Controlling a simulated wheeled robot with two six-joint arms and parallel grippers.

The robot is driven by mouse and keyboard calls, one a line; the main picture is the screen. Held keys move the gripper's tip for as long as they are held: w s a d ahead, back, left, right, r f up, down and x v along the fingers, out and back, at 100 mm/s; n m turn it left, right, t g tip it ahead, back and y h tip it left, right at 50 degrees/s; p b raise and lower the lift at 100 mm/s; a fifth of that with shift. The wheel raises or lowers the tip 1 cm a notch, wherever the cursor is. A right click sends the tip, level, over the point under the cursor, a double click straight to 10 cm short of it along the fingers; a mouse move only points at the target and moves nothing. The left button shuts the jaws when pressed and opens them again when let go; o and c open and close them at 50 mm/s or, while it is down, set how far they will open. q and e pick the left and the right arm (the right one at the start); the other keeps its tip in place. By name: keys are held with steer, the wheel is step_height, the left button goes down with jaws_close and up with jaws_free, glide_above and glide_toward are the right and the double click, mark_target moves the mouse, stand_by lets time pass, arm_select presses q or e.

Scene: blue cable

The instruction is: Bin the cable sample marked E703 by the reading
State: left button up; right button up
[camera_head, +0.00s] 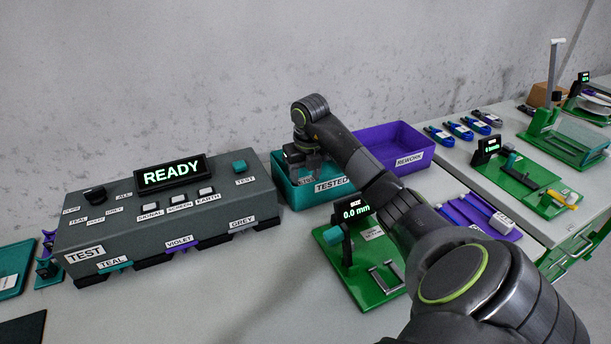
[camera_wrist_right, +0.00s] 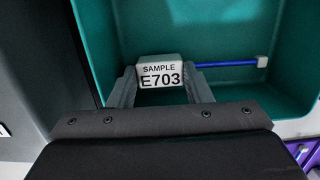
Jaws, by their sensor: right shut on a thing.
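The cable sample marked E703 (camera_wrist_right: 160,75) has a white label block reading SAMPLE E703, seen in the right wrist view. A blue cable (camera_wrist_right: 228,64) with a pale end piece shows to the right of the block. My right gripper (camera_wrist_right: 160,92) is shut on the block, with one finger on each side. In the head view my right gripper (camera_head: 301,160) is at the teal bin labelled TESTED (camera_head: 331,198), over or inside its left part. The bin's teal walls surround the sample in the wrist view. I cannot tell whether the sample touches the floor. My left gripper is not in view.
A purple REWORK bin (camera_head: 408,161) stands right of the teal bin. The grey TEST box (camera_head: 165,222) at left displays READY. A green gauge (camera_head: 362,262) displays SIZE 0.0 mm, in front of the bins. Several blue cable coils (camera_head: 460,130) lie on the right table.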

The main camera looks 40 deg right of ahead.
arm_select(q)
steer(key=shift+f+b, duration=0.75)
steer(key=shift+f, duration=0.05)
arm_select(e)
steer(key=shift+f, duration=1.05)
steer(key=o, duration=1.1)
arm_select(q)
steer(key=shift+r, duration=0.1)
arm_select(e)
steer(key=shift+r+p, duration=0.55)
steer(key=shift+r, duration=0.15)
steer(key=shift+r+p, duration=1.6)
steer(key=shift+r, duration=0.8)
arm_select(q)
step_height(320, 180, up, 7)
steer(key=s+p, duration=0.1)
steer(key=p, duration=0.3)
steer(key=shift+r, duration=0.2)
arm_select(e)
steer(key=shift+r, duration=3)
